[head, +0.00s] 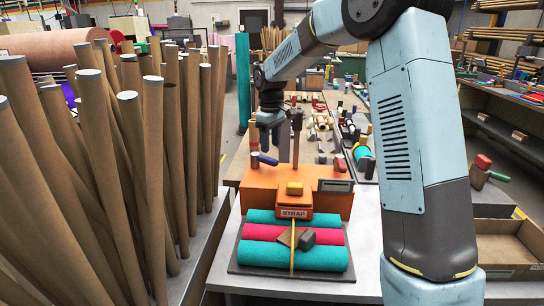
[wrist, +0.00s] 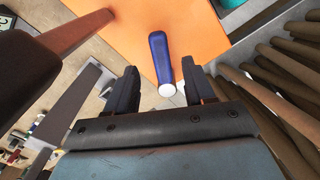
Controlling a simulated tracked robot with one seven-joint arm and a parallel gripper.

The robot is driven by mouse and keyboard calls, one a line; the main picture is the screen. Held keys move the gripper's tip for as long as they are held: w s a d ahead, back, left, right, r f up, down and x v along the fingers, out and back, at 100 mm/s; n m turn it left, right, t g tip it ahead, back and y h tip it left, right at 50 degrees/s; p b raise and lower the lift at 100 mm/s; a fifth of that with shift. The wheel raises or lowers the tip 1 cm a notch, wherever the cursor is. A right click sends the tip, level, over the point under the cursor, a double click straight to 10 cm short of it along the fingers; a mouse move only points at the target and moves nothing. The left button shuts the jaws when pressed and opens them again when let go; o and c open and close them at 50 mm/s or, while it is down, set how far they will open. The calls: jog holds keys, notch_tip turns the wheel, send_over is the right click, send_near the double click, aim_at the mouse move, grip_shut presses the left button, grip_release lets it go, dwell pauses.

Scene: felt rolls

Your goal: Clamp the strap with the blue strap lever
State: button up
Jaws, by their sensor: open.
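The blue strap lever (head: 265,159) sticks out at the upper left of the orange strapping machine (head: 262,184), which bears a "STRAP" label. In the wrist view the lever (wrist: 160,58) lies over the orange surface, its white end toward me, between my finger tips with gaps on both sides. My gripper (head: 269,148) is open and empty, pointing down close to the lever. The yellow strap (head: 293,256) runs across a teal, a magenta and another teal felt roll (head: 260,257). A dark block and a brown piece (head: 287,238) sit on the rolls by the strap.
Tall brown tubes (head: 152,140) crowd the left side. A brown upright post (head: 296,138) stands close right of my gripper, and a red-ended handle (head: 340,163) is at the machine's right. An open cardboard box (head: 508,245) is at far right.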

aim_at(271, 158)
jog(key=shift+f, duration=2.65)
grip_shut()
